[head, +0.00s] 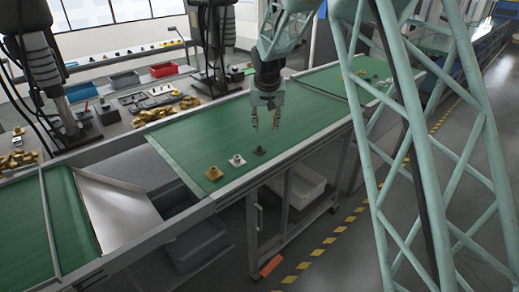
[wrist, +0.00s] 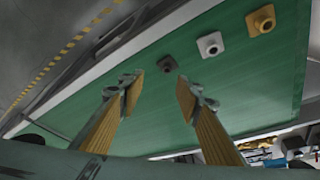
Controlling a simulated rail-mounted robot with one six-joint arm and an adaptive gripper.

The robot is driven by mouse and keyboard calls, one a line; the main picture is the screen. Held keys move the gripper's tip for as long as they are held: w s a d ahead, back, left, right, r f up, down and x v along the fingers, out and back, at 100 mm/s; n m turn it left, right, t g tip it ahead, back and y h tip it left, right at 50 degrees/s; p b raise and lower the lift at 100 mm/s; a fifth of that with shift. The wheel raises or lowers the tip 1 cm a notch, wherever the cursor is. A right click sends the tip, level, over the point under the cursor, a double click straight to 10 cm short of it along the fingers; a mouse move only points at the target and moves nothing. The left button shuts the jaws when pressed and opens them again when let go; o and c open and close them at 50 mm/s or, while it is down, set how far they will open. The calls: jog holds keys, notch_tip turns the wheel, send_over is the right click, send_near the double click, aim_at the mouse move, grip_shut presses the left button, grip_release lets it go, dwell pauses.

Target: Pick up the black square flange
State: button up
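The black square flange (head: 260,151) lies on the green conveyor belt near its front edge, the rightmost of three flanges in a row. In the wrist view it shows as a small dark flange (wrist: 168,64) just beyond the fingertips, roughly between them in the picture. My gripper (head: 265,122) is above the belt, apart from the flange. Its two yellow-padded fingers (wrist: 160,93) are open with nothing between them.
A white flange (head: 237,160) and a gold flange (head: 214,173) sit on the belt beside the black one. More small parts (head: 370,77) lie farther along the belt. A metal rail borders the belt's front. The middle of the green belt (head: 215,130) is clear.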

jog(key=w+a+f, duration=0.1)
jog(key=w+a+f+p, duration=0.1)
jog(key=f, duration=0.1)
jog(key=shift+w+a+f, duration=0.1)
jog(key=shift+w+a, duration=0.1)
jog(key=shift+a, duration=0.15)
jog(key=shift+f, duration=0.1)
send_over(259, 147)
jog(key=s, duration=0.3)
jog(key=shift+w+d+f, duration=0.1)
jog(key=shift+w+f, duration=0.05)
jog(key=shift+f, duration=1.8)
jog(key=shift+w+d+f, duration=0.1)
jog(key=shift+f, duration=1.8)
jog(key=shift+p+x, duration=0.45)
jog(key=shift+x, duration=2.15)
jog(key=shift+w, duration=0.1)
jog(key=shift+c, duration=0.2)
jog(key=c, duration=1)
